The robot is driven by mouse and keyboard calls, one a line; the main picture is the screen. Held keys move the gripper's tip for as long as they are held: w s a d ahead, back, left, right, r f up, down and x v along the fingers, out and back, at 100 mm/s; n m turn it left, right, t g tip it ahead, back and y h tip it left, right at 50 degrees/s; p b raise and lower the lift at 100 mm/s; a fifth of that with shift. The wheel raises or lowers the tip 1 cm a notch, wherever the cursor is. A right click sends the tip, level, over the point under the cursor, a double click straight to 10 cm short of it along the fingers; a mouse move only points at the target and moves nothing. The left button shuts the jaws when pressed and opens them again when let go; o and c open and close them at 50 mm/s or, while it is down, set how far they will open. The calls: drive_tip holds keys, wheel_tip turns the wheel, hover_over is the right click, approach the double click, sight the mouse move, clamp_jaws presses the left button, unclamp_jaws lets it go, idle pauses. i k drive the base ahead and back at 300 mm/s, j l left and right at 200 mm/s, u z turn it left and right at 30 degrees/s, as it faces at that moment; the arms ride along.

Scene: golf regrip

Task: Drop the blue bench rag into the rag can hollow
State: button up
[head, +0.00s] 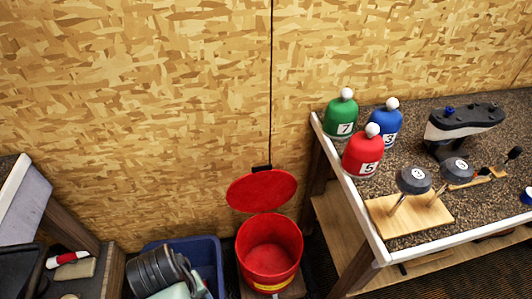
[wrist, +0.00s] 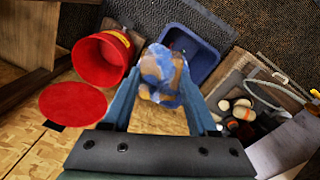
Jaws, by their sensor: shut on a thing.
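The blue bench rag (wrist: 160,68), crumpled and blotched with tan, is between the fingertips of my gripper (wrist: 160,88) in the wrist view. My gripper is shut on it and holds it up. The red rag can (head: 269,252) stands upright at the bottom centre of the head view, its round red lid (head: 262,191) swung open at the back and its hollow showing. In the wrist view the can (wrist: 98,62) is left of the rag, with the lid (wrist: 72,112) below it. The rag does not overlap the can's mouth there. I cannot make out the rag in the head view.
A blue bin (head: 207,256) stands left of the can; it also shows behind the rag in the wrist view (wrist: 207,62). A workbench (head: 362,228) with red, green and blue headcovers is at the right. A chipboard wall (head: 140,110) rises behind the can.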

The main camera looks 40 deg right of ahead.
sight(273, 268)
drive_tip(key=j+z, duration=0.1)
drive_tip(key=z, duration=1.3)
drive_tip(key=k+j+z, duration=0.1)
drive_tip(key=j, duration=0.35)
drive_tip(key=k+j+z, duration=0.1)
drive_tip(key=j, duration=0.3)
drive_tip(key=k+j, duration=0.15)
drive_tip(key=j, duration=0.3)
drive_tip(key=z, duration=0.05)
